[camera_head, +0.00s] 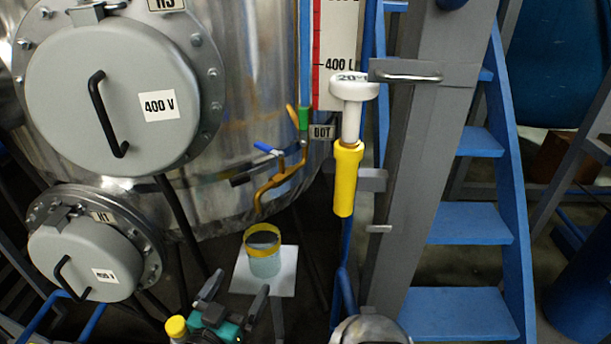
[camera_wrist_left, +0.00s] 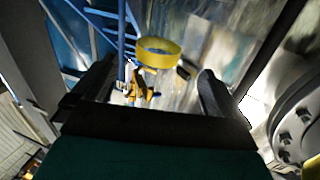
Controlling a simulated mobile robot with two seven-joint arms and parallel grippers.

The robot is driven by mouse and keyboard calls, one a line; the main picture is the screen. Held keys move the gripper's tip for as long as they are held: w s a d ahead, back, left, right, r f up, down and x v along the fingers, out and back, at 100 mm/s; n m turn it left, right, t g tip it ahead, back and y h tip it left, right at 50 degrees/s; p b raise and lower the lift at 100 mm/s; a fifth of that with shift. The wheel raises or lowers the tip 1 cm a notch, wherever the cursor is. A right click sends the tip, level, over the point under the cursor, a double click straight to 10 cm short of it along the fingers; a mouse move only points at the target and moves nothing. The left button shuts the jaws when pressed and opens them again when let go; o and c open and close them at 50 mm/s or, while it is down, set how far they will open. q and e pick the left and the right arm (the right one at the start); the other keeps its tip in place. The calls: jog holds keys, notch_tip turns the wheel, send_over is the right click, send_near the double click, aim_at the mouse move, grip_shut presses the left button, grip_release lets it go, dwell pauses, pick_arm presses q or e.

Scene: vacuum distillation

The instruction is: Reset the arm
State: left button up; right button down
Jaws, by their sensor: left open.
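My left gripper (camera_head: 234,294) is at the bottom of the head view, with its two dark fingers apart and nothing between them. In the left wrist view the open fingers (camera_wrist_left: 155,74) stand at either side. A pale beaker with a yellow rim (camera_head: 264,264) stands upright on a white plate (camera_head: 284,280), just beyond the fingertips and apart from them. The yellow rim (camera_wrist_left: 158,53) also shows in the left wrist view, beyond the gap between the fingers. My right gripper is not in view.
A large steel tank (camera_head: 250,75) with round grey hatches (camera_head: 75,95) fills the left. A bent yellow-brown pipe (camera_head: 280,178) with a blue lever hangs above the beaker. A white and yellow tool (camera_head: 347,180) hangs by a grey post. Blue stairs (camera_head: 465,225) stand right.

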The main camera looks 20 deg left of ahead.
pick_arm(q)
jog(key=s+d+r+m+g+h+p, duration=0.2)
jog(key=s+d+r+g+p, duration=0.1)
jog(key=s+d+g+p, duration=0.4)
jog(key=s+d+p, duration=0.1)
jog(key=s+p, duration=0.1)
jog(key=shift+s+r+m+p, duration=0.25)
jog(key=shift+r+m+p, duration=0.05)
jog(key=shift+r, duration=0.1)
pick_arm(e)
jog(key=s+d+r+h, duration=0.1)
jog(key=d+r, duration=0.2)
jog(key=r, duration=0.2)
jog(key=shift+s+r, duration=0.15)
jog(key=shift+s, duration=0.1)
